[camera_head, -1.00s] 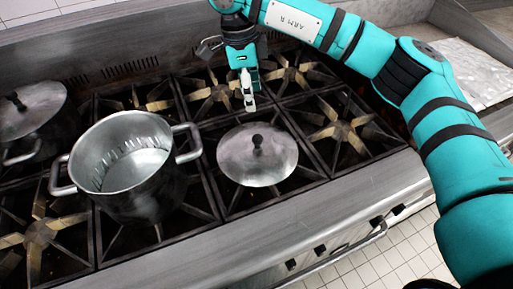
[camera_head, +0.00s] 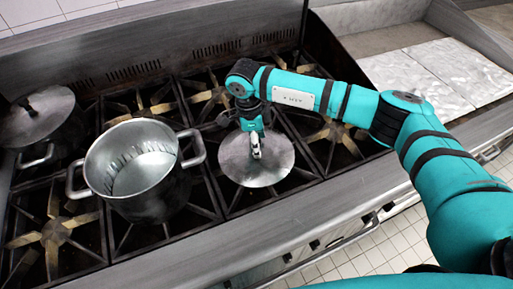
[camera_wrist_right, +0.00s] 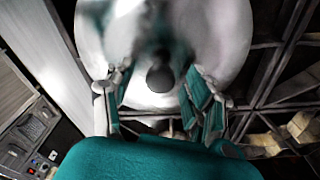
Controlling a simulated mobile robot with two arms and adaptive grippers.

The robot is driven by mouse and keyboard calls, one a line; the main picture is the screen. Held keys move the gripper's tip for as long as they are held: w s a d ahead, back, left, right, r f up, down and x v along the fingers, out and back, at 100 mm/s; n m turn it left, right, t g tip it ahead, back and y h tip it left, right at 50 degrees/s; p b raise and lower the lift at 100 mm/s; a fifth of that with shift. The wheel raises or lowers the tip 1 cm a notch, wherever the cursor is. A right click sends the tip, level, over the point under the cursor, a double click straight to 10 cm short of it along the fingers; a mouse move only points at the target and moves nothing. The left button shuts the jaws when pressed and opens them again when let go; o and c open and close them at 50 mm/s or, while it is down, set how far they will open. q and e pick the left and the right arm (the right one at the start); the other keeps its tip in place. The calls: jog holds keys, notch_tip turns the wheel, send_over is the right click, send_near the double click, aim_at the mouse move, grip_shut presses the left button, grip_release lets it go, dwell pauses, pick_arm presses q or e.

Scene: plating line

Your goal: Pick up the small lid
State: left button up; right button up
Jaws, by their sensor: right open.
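The small lid (camera_head: 270,172) is a round metal disc lying on the stove grate, right of the open pot. Its dark knob (camera_wrist_right: 160,78) shows in the right wrist view, between the fingers; in the head view the gripper hides it. My right gripper (camera_head: 256,152) is over the middle of the lid, pointing down. In the wrist view its fingers are apart on both sides of the knob, and I cannot tell whether they touch it. My left gripper is not in view.
An open metal pot (camera_head: 132,160) with two side handles stands left of the lid. Another pot with a lid (camera_head: 35,115) stands at the far left. Bare burners and grates (camera_head: 52,235) surround them. A flat metal surface (camera_head: 420,75) lies at the right.

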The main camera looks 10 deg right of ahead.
jog(key=shift+f, duration=0.1)
jog(key=shift+c, duration=0.3)
grip_shut()
